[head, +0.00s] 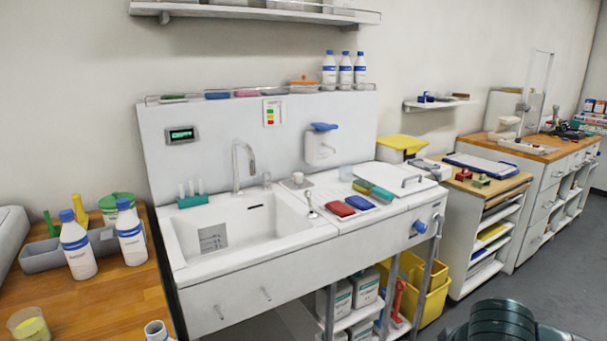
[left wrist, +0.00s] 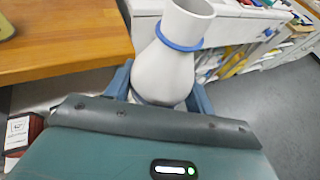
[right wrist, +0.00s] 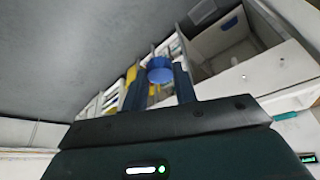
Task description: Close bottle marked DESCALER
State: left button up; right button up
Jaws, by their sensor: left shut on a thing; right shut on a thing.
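A white bottle (left wrist: 163,72) with an open, uncapped mouth and a blue ring round its neck is held between the fingers of my left gripper (left wrist: 160,88). Its open neck also shows at the bottom edge of the head view (head: 157,330), in front of the wooden counter. Its label is hidden, so I cannot read DESCALER on it. My right gripper (right wrist: 158,80) is shut on a blue cap (right wrist: 160,69), apart from the bottle. In the head view neither gripper's fingers show; a dark green part of mine is at the lower right.
Two blue-capped white bottles (head: 77,245) (head: 130,233) stand on the wooden counter (head: 115,300) beside a grey tray (head: 40,258). A beaker with yellow contents (head: 30,325) is near the front. A sink unit (head: 240,280) fills the middle. Floor is clear at right.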

pick_arm(q)
jog(key=shift+s+d+f+m+h, duration=0.2)
jog(key=shift+s+d+m+h, duration=0.25)
jog(key=shift+s+d, duration=0.5)
pick_arm(e)
jog(key=shift+s+a, duration=0.25)
jog(key=shift+a, duration=0.1)
pick_arm(q)
jog(key=shift+w+d, duration=0.1)
jog(key=shift+w, duration=0.05)
